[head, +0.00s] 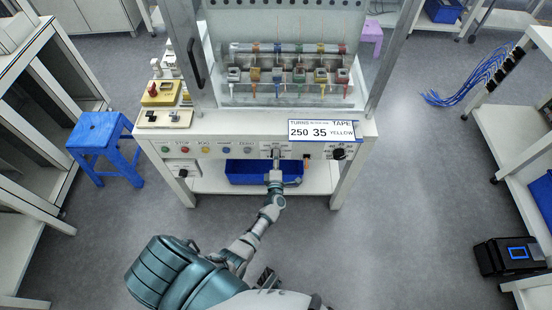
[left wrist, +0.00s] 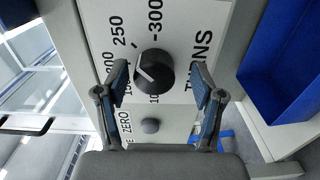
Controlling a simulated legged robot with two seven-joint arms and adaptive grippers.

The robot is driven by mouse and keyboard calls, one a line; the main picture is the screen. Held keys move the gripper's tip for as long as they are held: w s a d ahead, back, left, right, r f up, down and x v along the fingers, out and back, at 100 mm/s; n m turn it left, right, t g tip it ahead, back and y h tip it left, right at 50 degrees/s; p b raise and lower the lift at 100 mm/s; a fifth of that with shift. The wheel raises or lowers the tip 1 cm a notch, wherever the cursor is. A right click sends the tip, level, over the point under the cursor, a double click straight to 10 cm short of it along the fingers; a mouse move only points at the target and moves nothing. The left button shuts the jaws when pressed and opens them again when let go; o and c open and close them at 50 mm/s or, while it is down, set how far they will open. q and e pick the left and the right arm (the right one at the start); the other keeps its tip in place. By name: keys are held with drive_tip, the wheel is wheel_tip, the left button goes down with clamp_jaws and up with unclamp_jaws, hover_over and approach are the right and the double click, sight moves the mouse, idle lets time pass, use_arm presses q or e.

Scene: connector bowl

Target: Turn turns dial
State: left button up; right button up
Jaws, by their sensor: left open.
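The turns dial is a round black knob (left wrist: 154,69) with a white pointer line, on a white panel marked TURNS with numbers around it. In the left wrist view the line lies on the knob's left side, toward the 150 to 200 marks. My left gripper (left wrist: 160,76) is open, with one finger on each side of the knob; I cannot tell whether they touch it. In the head view my left gripper (head: 276,156) is at the panel front and hides the dial. My right gripper is not seen.
A sign (head: 321,131) above the panel reads TURNS 250, 35, TAPE YELLOW. Another black knob (head: 338,154) is to the right. Several coloured buttons (head: 205,150) are to the left. A blue bin (head: 250,172) sits below; a blue stool (head: 100,140) stands left.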

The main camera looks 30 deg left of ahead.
use_arm(q)
drive_tip(key=v, duration=1.2)
drive_tip(key=shift+f, duration=0.1)
drive_tip(key=s+d+f+m+g+h+p, duration=0.1)
drive_tip(key=s+d+f+m+g+h, duration=0.1)
drive_tip(key=s+d+f+m+h, duration=0.45)
drive_tip(key=s+d+f+m+g+h+p, duration=0.15)
drive_tip(key=d+f+m+h, duration=0.3)
drive_tip(key=m, duration=0.45)
drive_tip(key=s+a+f+m+g, duration=0.1)
drive_tip(key=s+f+m+g, duration=0.4)
drive_tip(key=s, duration=0.6)
drive_tip(key=s+a+f+m+g+y, duration=0.1)
drive_tip(key=s+f+m+g, duration=0.4)
drive_tip(key=s, duration=0.6)
drive_tip(key=shift+a+f+m+y+p, duration=0.3)
drive_tip(key=shift+a+f+m, duration=0.15)
drive_tip(key=shift+a+f, duration=0.3)
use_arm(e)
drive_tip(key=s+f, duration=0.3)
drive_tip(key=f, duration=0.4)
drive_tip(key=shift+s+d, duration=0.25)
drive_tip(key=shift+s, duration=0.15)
